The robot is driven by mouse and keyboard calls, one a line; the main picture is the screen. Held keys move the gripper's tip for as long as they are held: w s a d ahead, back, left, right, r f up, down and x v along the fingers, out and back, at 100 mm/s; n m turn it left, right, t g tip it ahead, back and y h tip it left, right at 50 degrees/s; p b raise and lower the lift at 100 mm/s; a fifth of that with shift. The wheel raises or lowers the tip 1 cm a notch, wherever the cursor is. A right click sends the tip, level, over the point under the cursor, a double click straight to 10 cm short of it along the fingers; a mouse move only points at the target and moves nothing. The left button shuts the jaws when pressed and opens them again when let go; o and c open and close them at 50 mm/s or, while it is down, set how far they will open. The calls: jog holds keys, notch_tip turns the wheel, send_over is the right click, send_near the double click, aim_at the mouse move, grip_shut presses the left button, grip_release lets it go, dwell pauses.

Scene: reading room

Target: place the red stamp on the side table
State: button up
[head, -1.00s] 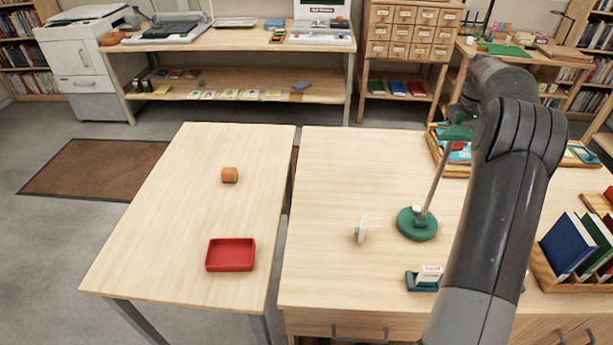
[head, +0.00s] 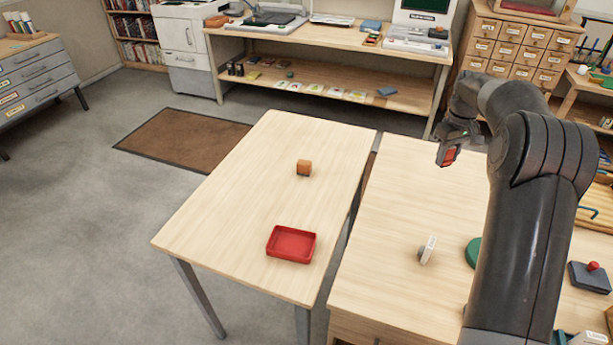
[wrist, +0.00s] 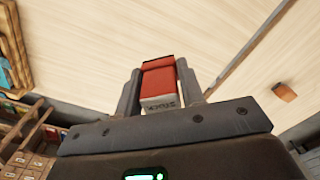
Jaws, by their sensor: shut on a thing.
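My gripper (head: 452,152) is shut on the red stamp (head: 448,157) and holds it above the far part of the right-hand desk. In the wrist view the red stamp (wrist: 158,82) sits between the two fingers, its pale lettered end towards the camera. The side table (head: 240,215) appears to be the separate pale wooden table left of the desk, to the left of my gripper. An orange block (head: 304,168) stands on it; it also shows in the wrist view (wrist: 284,92). A red tray (head: 291,243) lies near its front edge.
A narrow gap separates the side table from the desk (head: 385,275). The side table's left half and middle are clear.

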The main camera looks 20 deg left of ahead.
jog(key=s+a+f+n, duration=0.2)
jog(key=s+a, duration=0.1)
jog(key=a, duration=0.4)
jog(key=s+a+f+n, duration=0.1)
jog(key=s+a, duration=0.2)
jog(key=a, duration=0.3)
jog(key=n, duration=0.3)
send_over(313, 205)
jog(key=f, duration=0.8)
jog(key=shift+d+f, duration=0.35)
jog(key=shift+d, duration=0.05)
jog(key=shift+a+f, duration=0.35)
jog(key=shift+f, duration=1.85)
jog(key=shift+f, duration=0.2)
jog(key=o, duration=1)
